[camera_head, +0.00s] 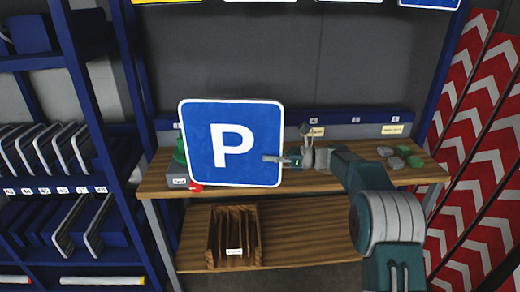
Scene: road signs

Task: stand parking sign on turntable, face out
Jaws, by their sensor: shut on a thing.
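The parking sign (254,120) is a blue square with a white P and a white rim. It is upright, tilted slightly, with its face toward the camera, in front of the wooden workbench. My gripper (282,160) is shut on the sign's right edge, reaching in from the right. A green object (180,150) above a small grey labelled block (177,182) shows at the sign's left edge, partly covered by the sign. I cannot tell whether it is part of the turntable. No turntable can be made out clearly; the sign hides much of the bench's left part.
The workbench (420,174) holds grey and green pieces (400,158) at right and a small red item (196,188) at left. A wooden slotted rack (256,240) stands on the lower shelf. Blue shelving (82,90) is left; red-white chevron boards (480,140) lean right.

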